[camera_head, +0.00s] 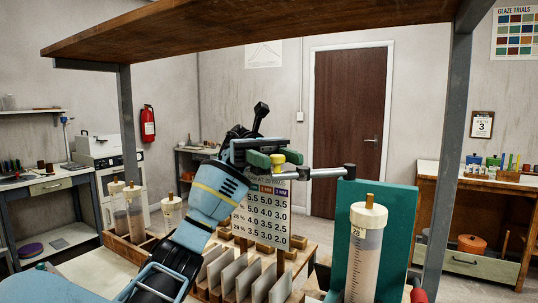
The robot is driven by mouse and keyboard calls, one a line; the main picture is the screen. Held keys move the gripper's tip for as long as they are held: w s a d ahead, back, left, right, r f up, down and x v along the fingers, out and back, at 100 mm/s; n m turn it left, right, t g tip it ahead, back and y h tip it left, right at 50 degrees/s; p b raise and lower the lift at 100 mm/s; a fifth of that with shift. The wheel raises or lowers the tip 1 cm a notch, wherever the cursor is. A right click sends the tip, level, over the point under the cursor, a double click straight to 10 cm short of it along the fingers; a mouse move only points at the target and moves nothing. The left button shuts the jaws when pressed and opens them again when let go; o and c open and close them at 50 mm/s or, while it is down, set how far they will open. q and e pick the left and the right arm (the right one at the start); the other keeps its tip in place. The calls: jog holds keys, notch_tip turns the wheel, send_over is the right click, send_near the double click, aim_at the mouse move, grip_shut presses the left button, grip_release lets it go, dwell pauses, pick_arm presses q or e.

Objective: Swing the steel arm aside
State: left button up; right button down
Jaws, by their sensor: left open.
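The steel arm (327,172) is a short horizontal grey bar in the middle of the head view. Its right end meets a dark fitting beside a teal panel (401,220). A yellow knob (277,159) shows near its left end. My left gripper (275,159) is at that end, with its green fingers open on either side of the knob. I cannot tell whether they touch it. The gripper body hides part of the bar's left end. My right gripper is not in view.
A number chart (262,212) stands just behind and below the gripper. A tall capped cylinder (365,255) stands in front of the teal panel. Several pale tiles (233,275) stand in a wooden rack below. A wooden shelf (250,22) hangs overhead, with a grey post (447,150) at right.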

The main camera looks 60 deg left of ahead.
pick_arm(q)
notch_tip(320, 180, up, 3)
jog(key=shift+f, duration=0.1)
jog(key=shift+s+d+r, duration=0.1)
jog(key=shift+r, duration=0.25)
jog(key=s+d+r+b, duration=0.1)
jog(key=s+d+b, duration=0.2)
jog(key=s+d, duration=0.6)
jog(key=shift+s+d+r+b, duration=0.15)
jog(key=shift+s+d+b, duration=0.25)
jog(key=shift+d, duration=1.3)
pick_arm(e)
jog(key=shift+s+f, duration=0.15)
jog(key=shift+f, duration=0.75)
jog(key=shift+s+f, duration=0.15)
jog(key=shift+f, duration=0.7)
pick_arm(q)
jog(key=shift+w, duration=0.1)
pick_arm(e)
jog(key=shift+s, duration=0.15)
